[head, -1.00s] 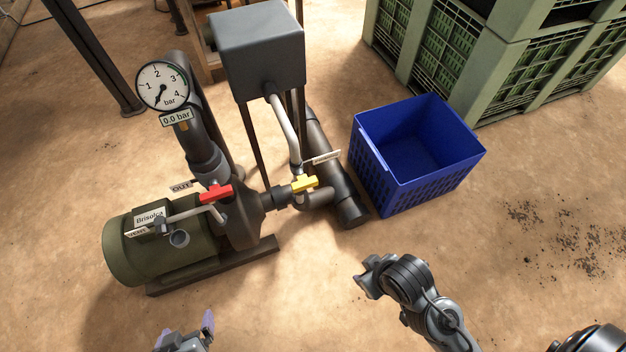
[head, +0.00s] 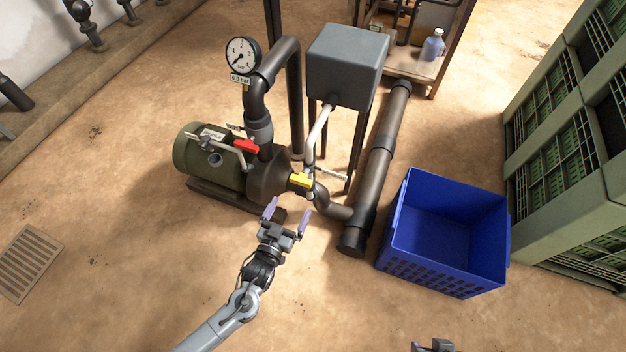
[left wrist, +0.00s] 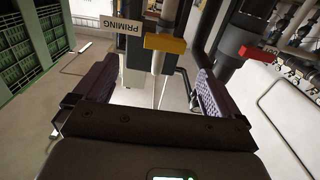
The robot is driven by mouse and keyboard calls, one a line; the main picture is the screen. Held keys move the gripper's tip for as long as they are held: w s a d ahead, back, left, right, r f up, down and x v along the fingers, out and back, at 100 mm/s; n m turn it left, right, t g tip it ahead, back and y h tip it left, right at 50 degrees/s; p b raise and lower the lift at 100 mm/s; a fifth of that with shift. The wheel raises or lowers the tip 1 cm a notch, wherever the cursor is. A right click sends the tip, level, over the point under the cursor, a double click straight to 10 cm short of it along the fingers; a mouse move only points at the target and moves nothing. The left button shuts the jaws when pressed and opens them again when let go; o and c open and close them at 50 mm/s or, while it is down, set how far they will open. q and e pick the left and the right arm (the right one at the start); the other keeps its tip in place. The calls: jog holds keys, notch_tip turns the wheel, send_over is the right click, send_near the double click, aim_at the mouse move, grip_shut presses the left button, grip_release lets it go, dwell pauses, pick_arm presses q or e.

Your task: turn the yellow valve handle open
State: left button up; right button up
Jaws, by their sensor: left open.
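The yellow valve handle (head: 300,180) sits on the thin pale pipe (head: 318,132) that runs down from the grey box to the pump's inlet side. In the left wrist view the yellow handle (left wrist: 165,43) lies crosswise to its upright pipe, beside a PRIMING tag (left wrist: 122,27). My left gripper (head: 287,212) is open and empty, just in front of and below the handle, apart from it. The handle appears ahead between the two purple-padded fingers in the left wrist view. A small part of my right gripper (head: 433,346) shows at the bottom edge; its jaws are unclear.
A red handle (head: 247,146) is on the green pump (head: 205,160), left of the yellow one. The gauge (head: 243,56) reads 0.0 bar. The grey box (head: 345,65) stands behind. A blue crate (head: 440,280) is right of the dark pipe (head: 375,165). The foreground floor is clear.

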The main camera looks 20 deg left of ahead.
aim_at(299, 182)
pick_arm(q)
jog(key=w+b, duration=0.4)
jog(key=w, duration=0.3)
jog(key=shift+w+d, duration=0.1)
jog(key=shift+w, duration=0.1)
jog(key=w, duration=0.1)
jog(key=w+b, duration=0.1)
jog(key=w, duration=0.1)
jog(key=shift+a+r, duration=0.2)
jog(key=shift+a, duration=0.15)
jog(key=shift+w+b, duration=0.2)
jog(key=shift+b, duration=0.15)
jog(key=shift+d, duration=0.3)
pick_arm(e)
jog(key=f, duration=0.5)
jog(key=shift+a+f, duration=0.25)
jog(key=shift+f, duration=0.15)
pick_arm(q)
jog(key=shift+w, duration=0.1)
